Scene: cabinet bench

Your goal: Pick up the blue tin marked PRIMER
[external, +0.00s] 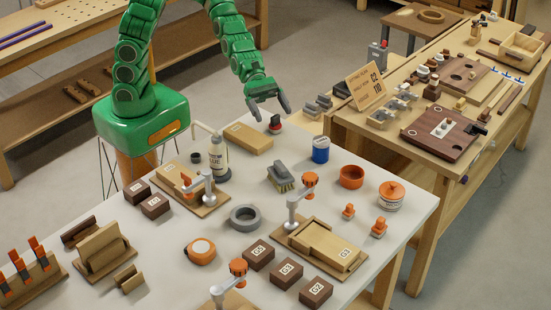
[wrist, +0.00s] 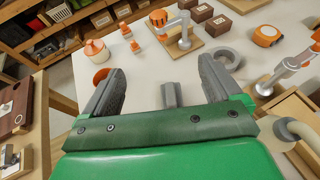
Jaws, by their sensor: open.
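A small blue tin (external: 320,149) with a pale top stands upright on the light table, near its back edge. Its marking is too small to read. My gripper (external: 271,114) is above the table's back edge, to the left of the tin and apart from it, with its two grey fingers spread and nothing held. In the wrist view my gripper (wrist: 158,70) is also open. A grey piece, probably the brush, shows between the fingers there. I cannot make out the blue tin in the wrist view; my gripper body may hide it.
A grey brush (external: 281,178) lies in front of the tin. An orange ring (external: 351,177) and an orange-lidded jar (external: 391,196) stand to its right. A red-based stamp (external: 275,125) and a wooden block (external: 248,138) sit below my gripper. An orange-topped clamp (external: 295,205) stands nearby.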

